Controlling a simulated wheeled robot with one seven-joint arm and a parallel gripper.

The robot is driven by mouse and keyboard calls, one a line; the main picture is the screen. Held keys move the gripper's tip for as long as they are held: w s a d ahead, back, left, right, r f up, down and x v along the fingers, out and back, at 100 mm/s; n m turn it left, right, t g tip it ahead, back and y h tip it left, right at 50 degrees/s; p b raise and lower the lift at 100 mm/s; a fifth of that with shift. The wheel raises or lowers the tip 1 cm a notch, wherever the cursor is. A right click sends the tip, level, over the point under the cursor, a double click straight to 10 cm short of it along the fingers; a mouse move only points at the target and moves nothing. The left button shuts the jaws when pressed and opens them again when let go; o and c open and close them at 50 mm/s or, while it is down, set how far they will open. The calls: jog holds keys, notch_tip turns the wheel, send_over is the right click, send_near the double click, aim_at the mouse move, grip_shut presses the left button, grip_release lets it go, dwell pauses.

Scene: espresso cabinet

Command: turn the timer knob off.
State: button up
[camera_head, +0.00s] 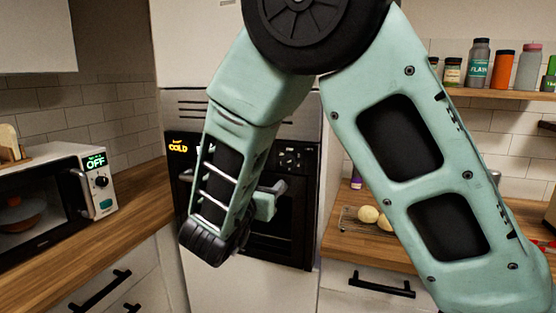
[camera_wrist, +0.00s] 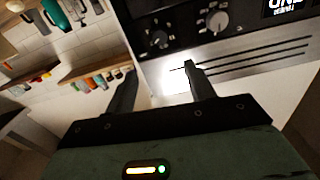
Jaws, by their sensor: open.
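The cabinet's control panel (camera_head: 292,159) carries small dark knobs in the head view, partly behind my arm. I cannot read which one is the timer knob. My gripper (camera_head: 275,188) is in front of the cabinet, just below the panel in the head view. In the wrist view my gripper (camera_wrist: 159,72) has its two fingers apart with nothing between them. The fingertips appear short of the knobs, not touching them.
A lit display (camera_head: 178,148) reads COLD beside the panel. A microwave (camera_head: 60,195) with a knob and an OFF display stands on the left counter. A shelf (camera_head: 505,95) with bottles hangs at the right. Round pale items (camera_head: 368,214) lie on the right counter.

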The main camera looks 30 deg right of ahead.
aim_at(287, 162)
jog(key=p+x, duration=0.3)
jog(key=x, duration=1.3)
jog(key=shift+p, duration=0.3)
jog(key=shift+c, duration=0.3)
jog(key=c, duration=0.9)
